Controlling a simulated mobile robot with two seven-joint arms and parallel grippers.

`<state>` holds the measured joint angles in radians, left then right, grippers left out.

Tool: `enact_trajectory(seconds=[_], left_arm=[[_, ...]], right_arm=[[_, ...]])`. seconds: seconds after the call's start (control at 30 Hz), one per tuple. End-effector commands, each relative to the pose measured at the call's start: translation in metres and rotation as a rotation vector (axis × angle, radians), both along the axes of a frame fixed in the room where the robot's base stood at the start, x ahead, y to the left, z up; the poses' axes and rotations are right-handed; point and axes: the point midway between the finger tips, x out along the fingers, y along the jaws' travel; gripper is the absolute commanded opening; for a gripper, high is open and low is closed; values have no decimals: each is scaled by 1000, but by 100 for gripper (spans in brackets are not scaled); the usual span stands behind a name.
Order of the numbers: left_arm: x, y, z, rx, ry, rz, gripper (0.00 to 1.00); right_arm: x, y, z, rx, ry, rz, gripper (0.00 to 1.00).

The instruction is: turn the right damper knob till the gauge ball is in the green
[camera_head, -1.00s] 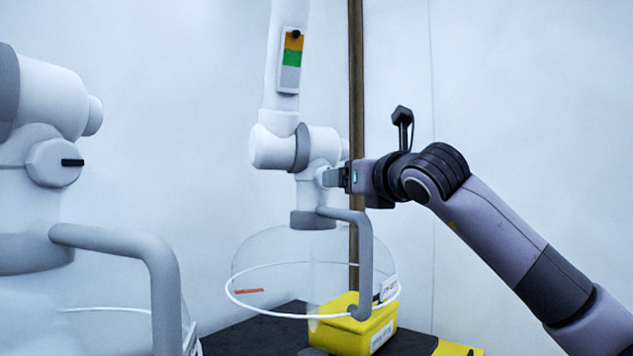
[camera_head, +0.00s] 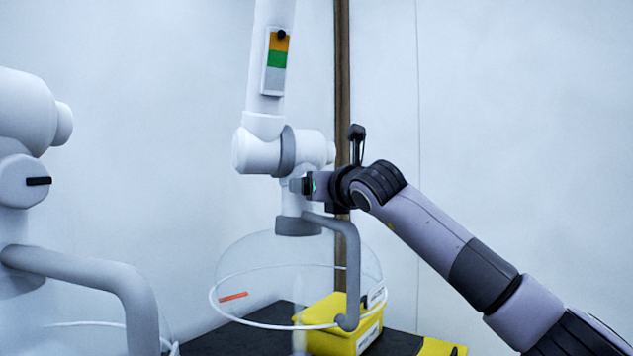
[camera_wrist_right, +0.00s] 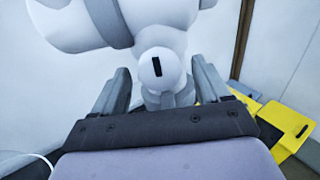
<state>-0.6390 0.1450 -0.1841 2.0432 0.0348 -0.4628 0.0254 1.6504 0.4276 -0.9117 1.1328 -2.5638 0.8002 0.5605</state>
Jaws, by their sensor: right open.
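The right damper knob (camera_wrist_right: 157,66) is a white round knob with a black bar mark, upright in the right wrist view. In the head view my gripper hides it. My right gripper (camera_head: 297,185) is at the lower joint of the right extraction arm. In the right wrist view its open fingers (camera_wrist_right: 160,76) stand on either side of the knob, with a gap visible on each side. The gauge (camera_head: 274,61) on the white tube has orange, green and grey bands from top down. Its black ball (camera_head: 281,35) is in the orange, at the top. My left gripper is out of view.
A clear hood (camera_head: 245,262) with a white rim and a grey bent handle (camera_head: 352,260) hangs below the knob. A yellow box (camera_head: 325,312) stands under it on a dark bench. Another extraction arm with its own knob (camera_head: 25,181) is at the left.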

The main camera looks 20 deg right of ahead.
Motion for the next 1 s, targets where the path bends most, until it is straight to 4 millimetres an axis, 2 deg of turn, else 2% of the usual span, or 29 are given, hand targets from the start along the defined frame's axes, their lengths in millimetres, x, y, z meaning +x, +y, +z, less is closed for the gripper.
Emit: enact_trajectory(seconds=[0.3,0.47,0.5,0.63,0.73,1.0], left_arm=[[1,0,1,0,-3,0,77],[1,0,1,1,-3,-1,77],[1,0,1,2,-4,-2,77],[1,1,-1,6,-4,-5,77],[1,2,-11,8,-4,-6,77],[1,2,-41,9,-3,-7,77]], right_arm=[[1,0,0,-1,-1,0,76],[1,0,0,0,-1,0,23],[1,0,0,0,-1,0,20],[1,0,-1,8,0,0,20],[1,0,-3,53,4,0,20],[1,1,-3,299,38,1,20]])
